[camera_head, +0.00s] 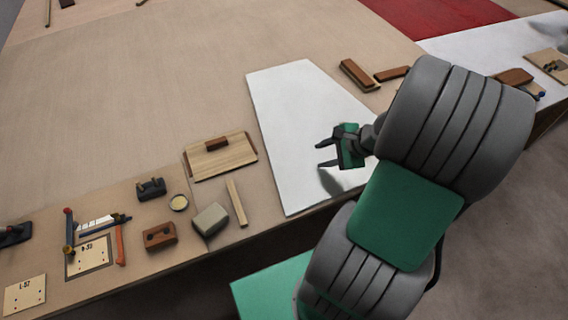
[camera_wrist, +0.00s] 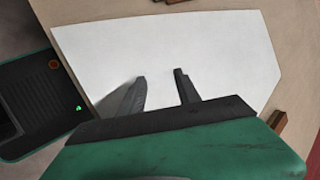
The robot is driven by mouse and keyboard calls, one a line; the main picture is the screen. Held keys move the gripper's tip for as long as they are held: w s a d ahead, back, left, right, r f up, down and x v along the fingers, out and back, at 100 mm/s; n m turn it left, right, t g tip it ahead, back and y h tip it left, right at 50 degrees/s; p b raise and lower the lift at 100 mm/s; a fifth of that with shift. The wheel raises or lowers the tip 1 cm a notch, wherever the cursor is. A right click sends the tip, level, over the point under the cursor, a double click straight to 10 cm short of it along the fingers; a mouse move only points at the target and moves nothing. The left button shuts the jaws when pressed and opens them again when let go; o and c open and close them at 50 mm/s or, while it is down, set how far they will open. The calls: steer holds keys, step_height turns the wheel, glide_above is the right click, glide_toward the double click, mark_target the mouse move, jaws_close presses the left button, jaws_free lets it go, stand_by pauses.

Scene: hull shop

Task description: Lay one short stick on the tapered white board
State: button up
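The tapered white board (camera_head: 285,105) lies flat on the tan bench, and it fills much of the wrist view (camera_wrist: 210,45). No stick shows on its visible surface. A short pale wooden stick (camera_head: 237,202) lies on the bench left of the board, near the front edge. My gripper (camera_head: 319,154) is above the white board, fingers pointing left in the head view. Its two fingers stand apart with nothing between them, as the wrist view also shows (camera_wrist: 160,76). My arm hides the board's right front part in the head view.
Brown blocks (camera_head: 357,76) lie behind the board. The bench's back left is largely clear.

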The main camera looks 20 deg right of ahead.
steer(key=s+a+r+n+g+h, duration=0.1)
steer(key=s+a+r+n, duration=0.2)
steer(key=a+r+n, duration=0.2)
steer(key=s+a+r+n+g+h, duration=0.2)
steer(key=a+r+n, duration=0.3)
steer(key=a+n, duration=0.6)
steer(key=s+n, duration=0.1)
steer(key=n, duration=0.2)
steer(key=shift+a+n+h, duration=0.15)
steer(key=shift+n+h, duration=0.15)
steer(key=shift+n, duration=0.1)
